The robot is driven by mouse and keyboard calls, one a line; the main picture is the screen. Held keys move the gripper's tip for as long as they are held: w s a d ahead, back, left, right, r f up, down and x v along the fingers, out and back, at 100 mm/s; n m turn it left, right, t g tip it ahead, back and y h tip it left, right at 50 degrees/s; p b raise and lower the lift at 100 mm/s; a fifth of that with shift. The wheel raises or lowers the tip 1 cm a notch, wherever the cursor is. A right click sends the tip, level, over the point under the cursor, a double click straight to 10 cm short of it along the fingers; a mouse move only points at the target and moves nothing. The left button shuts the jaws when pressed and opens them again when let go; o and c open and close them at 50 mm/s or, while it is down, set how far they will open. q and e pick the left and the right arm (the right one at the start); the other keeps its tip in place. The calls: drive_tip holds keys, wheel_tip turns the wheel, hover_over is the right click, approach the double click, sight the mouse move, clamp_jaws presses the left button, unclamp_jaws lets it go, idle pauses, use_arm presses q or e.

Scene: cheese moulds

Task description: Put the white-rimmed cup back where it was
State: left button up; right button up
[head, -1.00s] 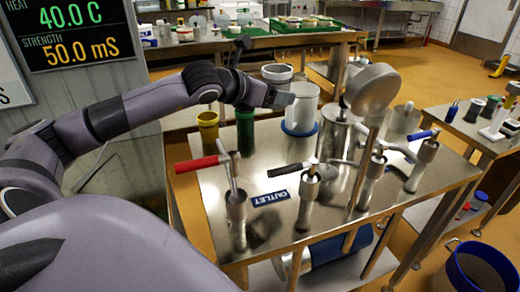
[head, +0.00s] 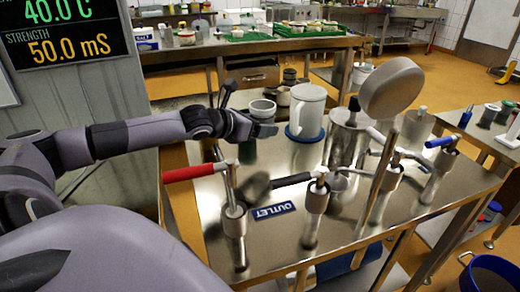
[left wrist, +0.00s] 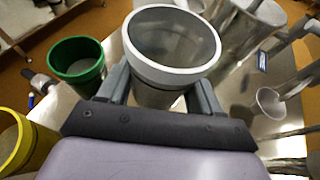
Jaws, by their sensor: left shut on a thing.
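The white-rimmed cup (head: 262,107) is grey with a pale rim and looks empty. My left gripper (head: 265,130) is shut on it, with a finger on either side of its body in the left wrist view (left wrist: 172,45). The cup is upright or nearly so, left of the white jug (head: 308,110). The gripper hides its lower part in the head view, so I cannot tell whether it touches the table. A green-rimmed cup (left wrist: 78,62) and a yellow cup (left wrist: 14,145) stand to its left in the left wrist view. My right gripper is out of view.
The jug stands on a blue round mat (head: 304,136). Several metal valves with handles, one red (head: 194,173), stand on the steel table, with an OUTLET plate (head: 273,211) among them. A large round metal disc (head: 392,87) rises on the right.

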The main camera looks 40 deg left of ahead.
sight(260, 158)
use_arm(q)
wheel_tip(260, 158, down, 7)
drive_tip(key=shift+f, duration=0.2)
idle(0.3)
drive_tip(key=shift+f, duration=0.15)
drive_tip(key=o, duration=1.1)
drive_tip(key=shift+b, duration=0.3)
drive_tip(key=shift+o, duration=0.2)
